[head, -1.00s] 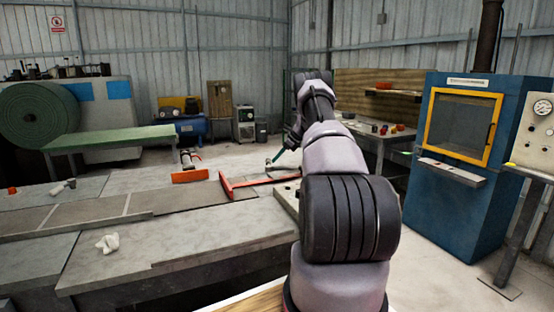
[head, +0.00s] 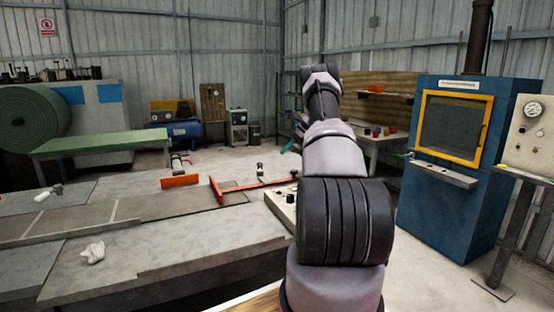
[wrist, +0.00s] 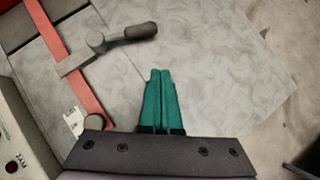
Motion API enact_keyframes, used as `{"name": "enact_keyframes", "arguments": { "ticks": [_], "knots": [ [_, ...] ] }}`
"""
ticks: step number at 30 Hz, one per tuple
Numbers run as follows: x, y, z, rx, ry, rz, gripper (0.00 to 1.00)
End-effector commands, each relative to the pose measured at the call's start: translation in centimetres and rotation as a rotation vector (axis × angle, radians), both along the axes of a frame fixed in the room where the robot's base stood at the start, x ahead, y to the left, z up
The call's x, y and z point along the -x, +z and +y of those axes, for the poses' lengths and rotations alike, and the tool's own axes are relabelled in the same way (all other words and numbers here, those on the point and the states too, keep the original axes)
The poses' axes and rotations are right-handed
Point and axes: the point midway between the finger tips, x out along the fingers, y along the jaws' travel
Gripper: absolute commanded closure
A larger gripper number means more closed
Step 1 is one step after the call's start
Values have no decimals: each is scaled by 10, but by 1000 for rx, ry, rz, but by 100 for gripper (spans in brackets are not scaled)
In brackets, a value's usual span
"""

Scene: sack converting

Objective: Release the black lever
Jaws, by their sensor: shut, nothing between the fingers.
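The black lever (wrist: 128,36) shows in the wrist view as a short dark handle on a round pivot, beside the red bar (wrist: 72,60). In the head view the lever (head: 260,169) is small and stands near the far side of the red bar (head: 245,186). My gripper (wrist: 161,72) has two green fingers pressed together with nothing between them. Its tips are below and right of the lever in the wrist view, apart from it. In the head view my gripper (head: 289,147) is up and right of the lever, partly hidden by my arm.
A control box (head: 282,205) with knobs stands right of the red bar, partly behind my arm. A blue cabinet (head: 440,210) stands right.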

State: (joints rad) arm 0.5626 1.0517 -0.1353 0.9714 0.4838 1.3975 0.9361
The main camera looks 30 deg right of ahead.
Motion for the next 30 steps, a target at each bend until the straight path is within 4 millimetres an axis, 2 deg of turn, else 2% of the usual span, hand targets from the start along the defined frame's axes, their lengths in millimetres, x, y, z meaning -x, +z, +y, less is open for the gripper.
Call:
{"name": "enact_keyframes", "arguments": {
  "ticks": [4,11,26,28,30],
  "knots": [
    [6,18,-14,2,0,-1,100],
    [10,28,-21,2,1,1,100],
    [10,28,-20,2,1,1,100],
    [9,34,-17,10,10,-5,100],
    [10,49,-8,30,33,-18,100]
  ]
}}
